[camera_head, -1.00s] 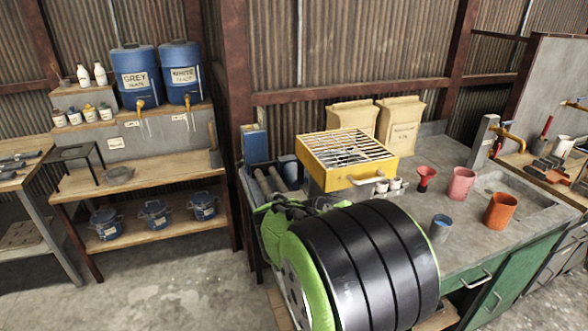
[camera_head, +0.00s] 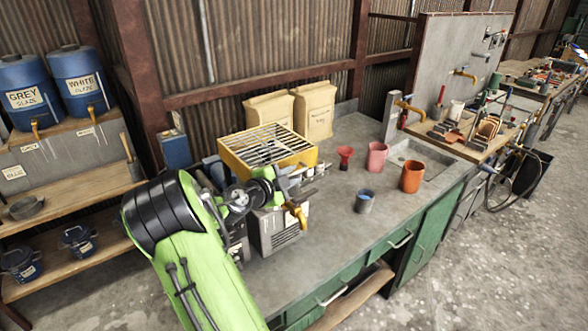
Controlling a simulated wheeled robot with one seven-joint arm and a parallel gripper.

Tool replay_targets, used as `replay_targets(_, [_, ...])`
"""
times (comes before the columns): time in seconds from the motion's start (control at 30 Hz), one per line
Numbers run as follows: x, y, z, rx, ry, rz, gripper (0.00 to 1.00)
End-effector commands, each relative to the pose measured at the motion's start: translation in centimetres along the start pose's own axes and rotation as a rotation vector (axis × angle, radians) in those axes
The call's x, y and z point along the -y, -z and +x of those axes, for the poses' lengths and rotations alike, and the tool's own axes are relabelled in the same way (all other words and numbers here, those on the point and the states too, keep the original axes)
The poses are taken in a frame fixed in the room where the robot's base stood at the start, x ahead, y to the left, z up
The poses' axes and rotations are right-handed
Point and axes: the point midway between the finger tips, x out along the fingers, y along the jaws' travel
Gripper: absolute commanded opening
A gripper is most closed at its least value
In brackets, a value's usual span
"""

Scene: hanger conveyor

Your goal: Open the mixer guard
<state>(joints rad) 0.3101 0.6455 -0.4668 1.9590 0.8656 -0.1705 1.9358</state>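The mixer guard is a yellow frame with grey bars (camera_head: 262,147), lying flat and closed on top of the mixer at the back left of the grey bench. The grey mixer body (camera_head: 280,228) shows below it, partly hidden by my green and black arm. My gripper (camera_head: 304,178) is at the front right of the guard, close to its front edge. Its fingers are small and overlap the things behind, so I cannot tell whether they are open or touch the guard. A yellow piece (camera_head: 297,214) hangs just below my gripper. The guard's front handle is not clearly visible.
A red funnel (camera_head: 345,157), a pink cup (camera_head: 377,156), an orange cup (camera_head: 412,176) and a blue-topped cup (camera_head: 365,201) stand right of the mixer. Two paper sacks (camera_head: 314,110) stand behind. The front bench top (camera_head: 300,280) is clear.

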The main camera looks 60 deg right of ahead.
Motion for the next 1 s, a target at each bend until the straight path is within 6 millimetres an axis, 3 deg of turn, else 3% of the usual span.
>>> replay_targets(0.17, [0.1, 0.0, 2.3, 0.0, -0.001, 0.0, 0.23])
replay_targets(0.43, [0.0, 0.0, 2.6, 0.001, -0.001, 0.0, 0.23])
replay_targets(0.6, [0.0, -0.1, 2.5, 0.001, -0.001, 0.0, 0.0])
replay_targets(1.0, [0.2, 0.1, 2.6, 0.001, -0.003, -0.007, 0.0])
